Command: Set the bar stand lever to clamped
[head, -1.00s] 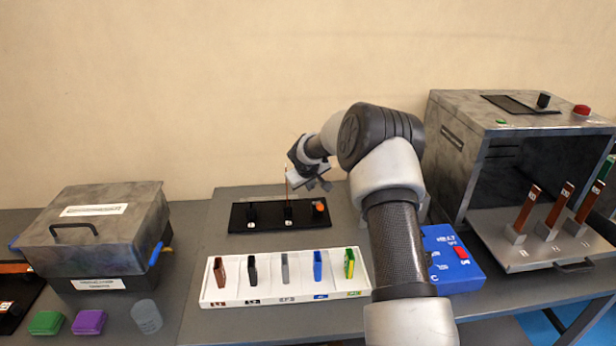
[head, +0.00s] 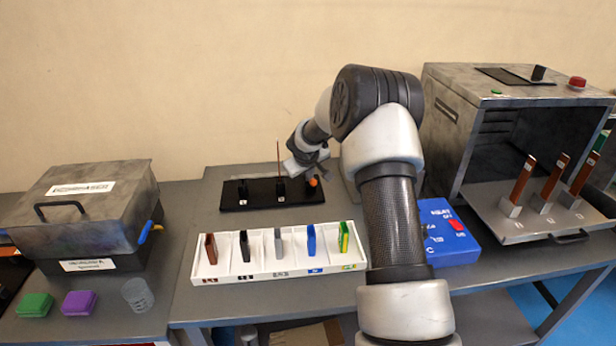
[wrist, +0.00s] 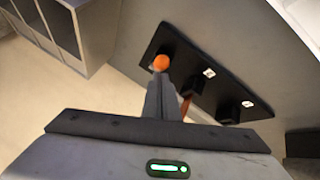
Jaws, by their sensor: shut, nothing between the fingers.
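The bar stand is a black plate (head: 235,197) on the table at the back, with black blocks on it. It also shows in the wrist view (wrist: 196,62). A thin copper bar (head: 278,155) stands upright in one block. The lever's orange knob (head: 313,181) is at the stand's right end; in the wrist view the knob (wrist: 161,62) appears just beyond my fingertips. My gripper (head: 312,170) is shut and empty, close over the knob. In the wrist view its shut fingers (wrist: 164,82) point at the knob. I cannot tell whether they touch it. The lever's arm is hidden.
A white tray (head: 216,279) with several coloured pieces lies in front of the stand. A blue control box (head: 455,245) is at right, beside a grey machine (head: 450,125) with copper bars in front. A lidded grey box (head: 95,215) is at left.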

